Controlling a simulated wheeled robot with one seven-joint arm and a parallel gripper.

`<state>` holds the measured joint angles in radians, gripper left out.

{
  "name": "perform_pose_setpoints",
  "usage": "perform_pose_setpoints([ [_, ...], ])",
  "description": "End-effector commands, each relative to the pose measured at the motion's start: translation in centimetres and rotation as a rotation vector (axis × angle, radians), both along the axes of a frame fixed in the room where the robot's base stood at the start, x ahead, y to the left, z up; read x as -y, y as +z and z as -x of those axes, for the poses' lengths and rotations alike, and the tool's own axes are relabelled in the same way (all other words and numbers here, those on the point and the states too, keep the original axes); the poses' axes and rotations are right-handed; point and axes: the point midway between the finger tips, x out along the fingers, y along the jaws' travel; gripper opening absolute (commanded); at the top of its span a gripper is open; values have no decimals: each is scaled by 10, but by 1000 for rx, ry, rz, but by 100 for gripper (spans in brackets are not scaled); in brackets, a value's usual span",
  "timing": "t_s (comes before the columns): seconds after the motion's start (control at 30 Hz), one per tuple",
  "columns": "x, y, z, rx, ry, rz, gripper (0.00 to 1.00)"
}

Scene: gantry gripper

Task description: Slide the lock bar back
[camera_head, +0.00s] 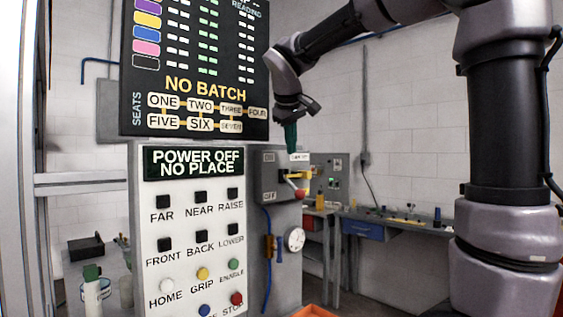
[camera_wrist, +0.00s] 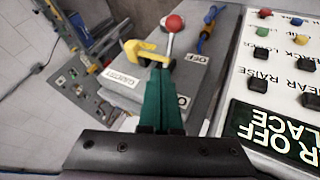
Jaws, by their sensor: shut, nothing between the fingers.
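A grey switch box (camera_head: 268,184) on the side of the control cabinet carries a lever with a red ball knob (camera_head: 301,194). A yellow bar (camera_wrist: 146,52), apparently the lock bar, lies by the lever at the box; in the head view it is small, by the lever's base. The red knob (camera_wrist: 175,23) shows beyond it in the wrist view. My gripper (camera_head: 291,151) has green fingers, shut and empty, pointing down at the top of the box. In the wrist view its fingertips (camera_wrist: 158,74) are right by the yellow bar and hide part of it; I cannot tell whether they touch.
A panel with buttons (camera_head: 197,240) and a sign reading POWER OFF NO PLACE stands left of the box. A dark NO BATCH board (camera_head: 205,62) is above. A blue hose and a dial (camera_head: 294,240) are below the box. A bench (camera_head: 400,222) stands behind, right.

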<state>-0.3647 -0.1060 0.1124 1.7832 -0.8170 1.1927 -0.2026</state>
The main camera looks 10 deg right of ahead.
Motion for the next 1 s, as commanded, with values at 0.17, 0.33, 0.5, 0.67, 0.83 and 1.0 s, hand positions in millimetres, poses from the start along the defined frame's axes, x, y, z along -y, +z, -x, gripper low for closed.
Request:
perform_pose_setpoints([
  [0.17, 5, -24, -16, -5, -2, 0, 0],
  [0.33, 11, -54, -37, -6, -3, 0, 0],
  [0.5, 19, -79, -57, -3, -5, -2, 0],
  [0.67, 39, -76, -70, -2, -6, -4, 0],
  [0.83, 47, -76, -77, -1, -4, -4, 0],
  [1.0, 49, -76, -78, -1, -3, -3, 0],
])
